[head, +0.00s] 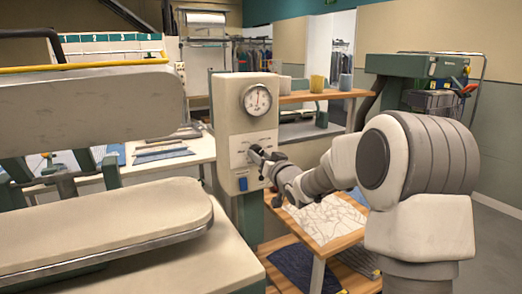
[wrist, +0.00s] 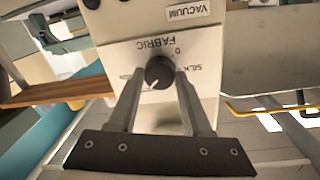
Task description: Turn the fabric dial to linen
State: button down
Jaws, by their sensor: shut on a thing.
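The fabric dial (wrist: 160,70) is a small round dark knob on a cream control panel (head: 236,150). In the wrist view the panel appears upside down, with "FABRIC" beside the knob and a partly covered "SILK" label to its right. A pale pointer mark on the knob points toward the lower left of that view. My gripper (wrist: 160,78) is shut on the dial, one finger on each side. In the head view my gripper (head: 259,157) reaches the panel from the right and hides the dial. The linen label cannot be made out.
A padded press (head: 100,105) stands at the left. A wooden shelf (head: 310,96) with mugs is behind, and a low wooden table (head: 335,236) with patterned cloth is below my arm.

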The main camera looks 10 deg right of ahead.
jog(key=m+p, duration=0.3)
jog(key=m, duration=0.1)
jog(key=shift+r, duration=0.15)
jog(key=shift+m+p, duration=0.95)
jog(key=shift+m, duration=0.45)
jog(key=shift+c, duration=1.7)
grip_release()
jog(key=v, duration=1.7)
jog(key=shift+s+d+r+p, duration=0.15)
jog(key=shift+s+r+p, duration=0.05)
jog(key=shift+p, duration=0.15)
